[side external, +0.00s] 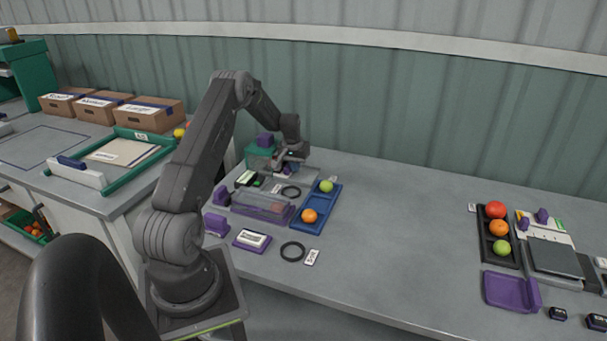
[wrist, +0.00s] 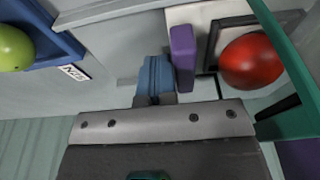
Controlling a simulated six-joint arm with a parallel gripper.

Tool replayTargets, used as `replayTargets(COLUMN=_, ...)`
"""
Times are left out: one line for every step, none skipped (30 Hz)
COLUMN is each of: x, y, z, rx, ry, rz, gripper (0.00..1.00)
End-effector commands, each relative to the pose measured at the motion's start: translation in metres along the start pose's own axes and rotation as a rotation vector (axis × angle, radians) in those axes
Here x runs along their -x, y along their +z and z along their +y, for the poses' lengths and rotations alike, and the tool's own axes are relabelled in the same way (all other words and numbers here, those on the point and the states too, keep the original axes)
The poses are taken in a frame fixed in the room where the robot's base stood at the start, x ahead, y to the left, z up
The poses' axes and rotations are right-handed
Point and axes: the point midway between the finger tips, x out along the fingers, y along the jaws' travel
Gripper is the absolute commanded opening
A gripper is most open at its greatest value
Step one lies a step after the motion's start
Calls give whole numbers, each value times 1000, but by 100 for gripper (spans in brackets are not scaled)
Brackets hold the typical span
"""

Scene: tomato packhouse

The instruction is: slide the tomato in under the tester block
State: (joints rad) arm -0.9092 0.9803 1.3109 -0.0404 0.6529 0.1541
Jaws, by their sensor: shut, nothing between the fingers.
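A red tomato (wrist: 252,60) sits beside a dark square frame on a pale plate in the wrist view, with a green frame (wrist: 276,30) close at its right. An upright purple piece (wrist: 183,58) stands to its left. My gripper (wrist: 155,85) is shut and empty just left of the purple piece; I cannot tell whether they touch. The red tomato at the tester cannot be made out there, and the block's underside is hidden.
A blue tray (side external: 325,214) with a green tomato (side external: 326,186) and an orange tomato (side external: 309,215) lies to the right of the tester. A clear-lidded purple box (side external: 262,206) lies in front. The table's middle is clear. A black tray (side external: 483,240) of tomatoes is far right.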

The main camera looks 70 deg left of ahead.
Motion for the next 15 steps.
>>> replayTargets(x=0, y=0, z=-3, rx=1, ry=-1, rz=1, gripper=0)
replayTargets(x=0, y=0, z=-4, rx=1, ry=-1, rz=1, gripper=0)
replayTargets(x=0, y=0, z=-5, rx=1, ry=-1, rz=1, gripper=0)
replayTargets(x=0, y=0, z=-6, rx=1, ry=-1, rz=1, gripper=0)
replayTargets(x=0, y=0, z=-6, rx=1, ry=-1, rz=1, gripper=0)
replayTargets(x=0, y=0, z=-8, rx=1, ry=-1, rz=1, gripper=0)
replayTargets(x=0, y=0, z=-9, rx=2, ry=-1, rz=1, gripper=0)
replayTargets(x=0, y=0, z=-9, rx=2, ry=-1, rz=1, gripper=0)
replayTargets(x=0, y=0, z=-10, rx=2, ry=-1, rz=1, gripper=0)
replayTargets(x=0, y=0, z=-11, rx=2, ry=-1, rz=1, gripper=0)
replayTargets(x=0, y=0, z=-11, rx=2, ry=-1, rz=1, gripper=0)
replayTargets(x=0, y=0, z=-11, rx=1, ry=-1, rz=1, gripper=0)
replayTargets(x=0, y=0, z=-11, rx=1, ry=-1, rz=1, gripper=0)
replayTargets(x=0, y=0, z=-11, rx=1, ry=-1, rz=1, gripper=0)
replayTargets(x=0, y=0, z=-11, rx=1, ry=0, rz=1, gripper=0)
